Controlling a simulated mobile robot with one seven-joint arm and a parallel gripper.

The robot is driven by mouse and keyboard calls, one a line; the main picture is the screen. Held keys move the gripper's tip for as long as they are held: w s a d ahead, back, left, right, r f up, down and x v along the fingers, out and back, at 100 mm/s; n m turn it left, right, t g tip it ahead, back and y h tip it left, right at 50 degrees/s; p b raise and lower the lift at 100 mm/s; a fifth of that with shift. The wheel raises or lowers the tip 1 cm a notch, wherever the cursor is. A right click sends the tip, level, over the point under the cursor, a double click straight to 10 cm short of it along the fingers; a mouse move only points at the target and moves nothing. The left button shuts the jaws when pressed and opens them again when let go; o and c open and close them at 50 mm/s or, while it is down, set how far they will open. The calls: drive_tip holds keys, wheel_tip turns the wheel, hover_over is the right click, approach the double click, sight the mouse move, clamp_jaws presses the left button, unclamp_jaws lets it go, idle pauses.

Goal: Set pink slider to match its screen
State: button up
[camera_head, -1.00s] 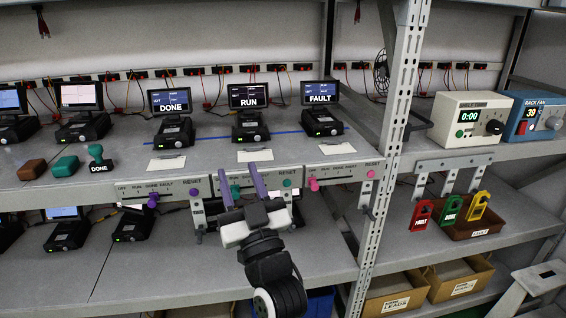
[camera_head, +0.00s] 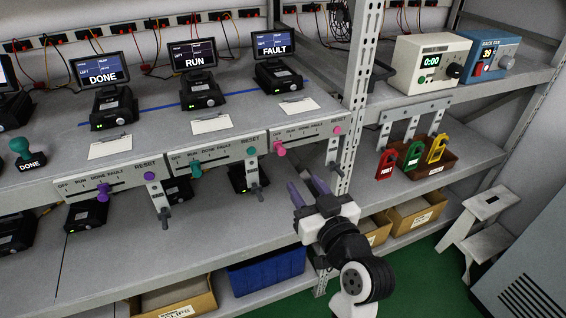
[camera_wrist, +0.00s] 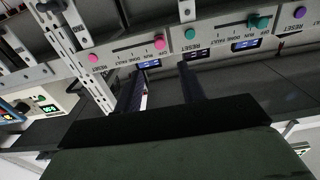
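The pink slider (camera_head: 280,148) is a round knob at the left, OFF end of the rightmost control panel (camera_head: 305,134). It also shows in the wrist view (camera_wrist: 160,42), where the label order runs the other way. A pink reset button (camera_head: 337,130) sits at that panel's right end. The screen (camera_head: 273,45) above this panel reads FAULT. My gripper (camera_head: 302,182) is open and empty, below and in front of the panel, apart from the slider. In the wrist view its two dark fingers (camera_wrist: 161,72) are spread, with the pink slider beyond the gap between them.
A teal slider (camera_head: 195,168) and a purple slider (camera_head: 103,192) sit on panels to the left. Brackets with grey knobs (camera_head: 332,165) hang below the panels. A rack upright (camera_head: 354,100) stands right of the pink panel.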

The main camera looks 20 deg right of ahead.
sight(283, 152)
drive_tip(key=w, duration=1.2)
drive_tip(key=shift+a, duration=0.2)
drive_tip(key=shift+s, duration=0.1)
clamp_jaws()
